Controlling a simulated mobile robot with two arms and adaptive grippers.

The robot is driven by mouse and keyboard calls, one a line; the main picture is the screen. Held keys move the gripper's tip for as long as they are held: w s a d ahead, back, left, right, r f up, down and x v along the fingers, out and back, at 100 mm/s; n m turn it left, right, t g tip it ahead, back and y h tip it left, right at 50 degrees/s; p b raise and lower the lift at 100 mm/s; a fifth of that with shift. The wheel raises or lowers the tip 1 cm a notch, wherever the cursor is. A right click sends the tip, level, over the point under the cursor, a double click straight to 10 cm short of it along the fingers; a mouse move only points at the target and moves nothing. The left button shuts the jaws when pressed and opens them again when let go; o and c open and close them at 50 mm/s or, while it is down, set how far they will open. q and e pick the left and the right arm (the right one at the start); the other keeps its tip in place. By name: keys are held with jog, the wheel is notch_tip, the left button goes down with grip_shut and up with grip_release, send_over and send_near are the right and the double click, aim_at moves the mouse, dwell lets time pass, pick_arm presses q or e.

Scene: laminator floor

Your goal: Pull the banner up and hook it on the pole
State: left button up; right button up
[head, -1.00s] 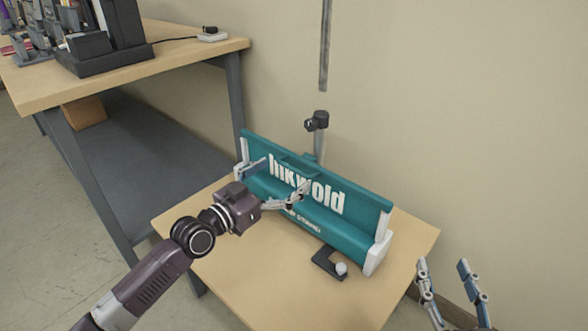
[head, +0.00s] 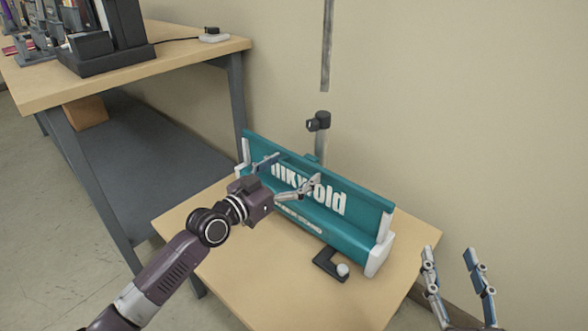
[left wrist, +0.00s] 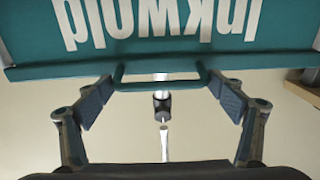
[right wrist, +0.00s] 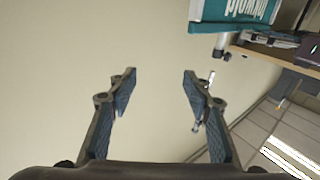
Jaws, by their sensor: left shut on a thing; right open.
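The teal banner (head: 345,205) with white "Inkwold" lettering stands a little out of its teal base with white end caps (head: 379,254). My left gripper (head: 290,172) is in front of the banner's top edge, its fingers at the two ends of the teal handle (left wrist: 160,84), shut on it. The pole (head: 320,146) rises behind the banner with a black fitting (head: 318,121) on top; it also shows in the left wrist view (left wrist: 162,104). My right gripper (head: 450,252) is open and empty, right of the table and apart from the banner.
The base is on a small wooden table (head: 240,283). A workbench (head: 190,60) with equipment stands at the left.

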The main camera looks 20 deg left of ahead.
pick_arm(q)
jog(key=shift+c, duration=1)
